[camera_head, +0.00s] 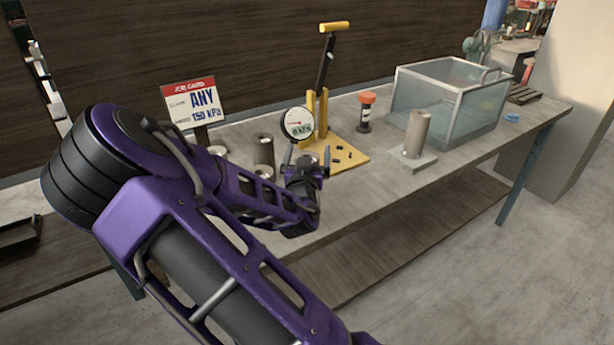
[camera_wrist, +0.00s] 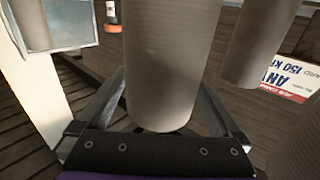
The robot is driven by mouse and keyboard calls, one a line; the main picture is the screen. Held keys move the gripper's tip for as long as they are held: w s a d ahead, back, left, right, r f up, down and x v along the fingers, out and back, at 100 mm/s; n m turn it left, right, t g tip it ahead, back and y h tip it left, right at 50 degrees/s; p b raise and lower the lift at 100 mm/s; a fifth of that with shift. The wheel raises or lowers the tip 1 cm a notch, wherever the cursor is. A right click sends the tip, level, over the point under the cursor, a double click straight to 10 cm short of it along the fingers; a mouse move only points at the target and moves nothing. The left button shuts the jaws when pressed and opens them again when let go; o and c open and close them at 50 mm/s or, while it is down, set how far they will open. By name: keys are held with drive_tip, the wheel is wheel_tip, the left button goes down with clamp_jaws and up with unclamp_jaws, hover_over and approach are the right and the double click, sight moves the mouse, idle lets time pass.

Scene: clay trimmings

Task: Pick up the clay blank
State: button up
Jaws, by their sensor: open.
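A grey clay blank (camera_wrist: 162,60), a plain cylinder, stands between the fingers of my gripper (camera_head: 308,160) in the wrist view. My gripper is open around it, with a finger on each side; I cannot tell whether either touches it. In the head view the blank is mostly hidden by my gripper. A second grey cylinder (camera_wrist: 259,42) is to the right in the wrist view. In the head view a similar dark cylinder (camera_head: 263,150) stands on the bench left of my gripper, and a lighter one (camera_head: 417,134) stands on a small plate to the right.
A yellow lever press (camera_head: 345,150) with a round gauge (camera_head: 298,123) stands behind my gripper. A job card (camera_head: 194,102) is at the back left. An orange-capped bottle (camera_head: 366,112) and a clear-walled bin (camera_head: 447,100) are to the right. The bench front is clear.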

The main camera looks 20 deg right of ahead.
clamp_jaws()
idle(0.4)
drive_tip(key=shift+r, duration=0.1)
